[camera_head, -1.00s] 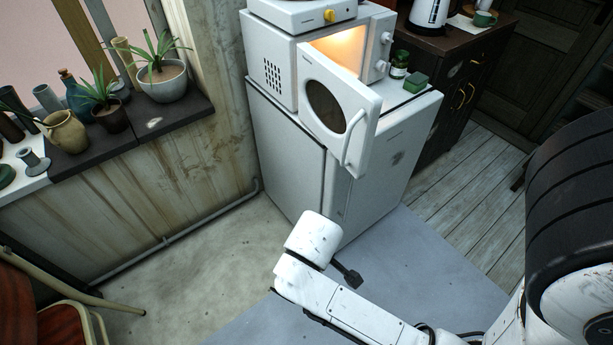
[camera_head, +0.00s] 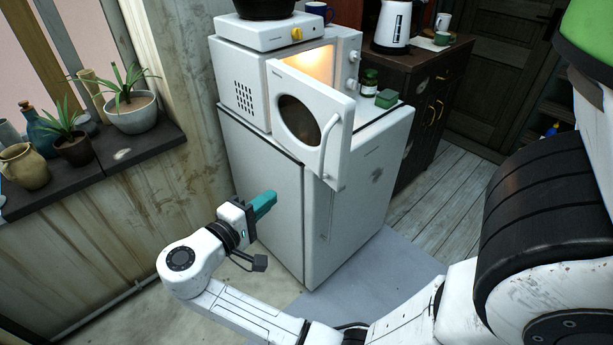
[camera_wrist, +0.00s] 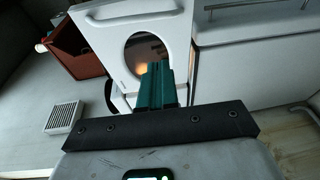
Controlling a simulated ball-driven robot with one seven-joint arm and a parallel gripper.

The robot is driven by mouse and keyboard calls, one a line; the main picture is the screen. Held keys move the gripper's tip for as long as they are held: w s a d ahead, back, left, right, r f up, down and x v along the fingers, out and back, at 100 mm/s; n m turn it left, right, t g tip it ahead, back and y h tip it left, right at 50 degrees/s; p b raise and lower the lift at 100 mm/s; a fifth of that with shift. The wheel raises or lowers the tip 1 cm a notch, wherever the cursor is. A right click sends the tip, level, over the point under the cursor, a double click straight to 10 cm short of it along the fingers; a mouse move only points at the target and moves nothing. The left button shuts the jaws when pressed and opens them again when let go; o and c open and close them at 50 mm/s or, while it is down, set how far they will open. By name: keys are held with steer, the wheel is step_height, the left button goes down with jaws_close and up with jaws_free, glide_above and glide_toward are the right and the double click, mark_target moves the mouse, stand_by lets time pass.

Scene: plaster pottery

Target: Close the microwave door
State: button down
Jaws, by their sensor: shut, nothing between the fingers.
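The white microwave (camera_head: 240,88) stands on top of a white fridge, its lit inside showing. Its door (camera_head: 334,112) is open and swings out toward me, with an oval dark window and a curved handle (camera_head: 330,140) on its right edge. The door also shows in the wrist view (camera_wrist: 110,40), with orange light behind its window. My gripper (camera_head: 270,197) has teal fingers that are shut and empty. It is in front of the fridge, below and left of the door, apart from it. The fingers show in the wrist view (camera_wrist: 157,84), pointing toward the door.
The fridge (camera_head: 262,195) is under the microwave. A white hotplate (camera_head: 262,34) with a dark pot is on top. A small jar (camera_head: 369,82) and a green block (camera_head: 387,98) sit right of the microwave. Potted plants (camera_head: 132,111) line the left sill. Floor at lower left is clear.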

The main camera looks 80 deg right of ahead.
steer(key=s+d+r+p, duration=0.1)
steer(key=s+d, duration=0.2)
steer(key=d, duration=0.2)
steer(key=s+d+r+g+h+p, duration=0.1)
steer(key=s+d+p, duration=0.1)
steer(key=d, duration=0.4)
steer(key=shift+s, duration=0.6)
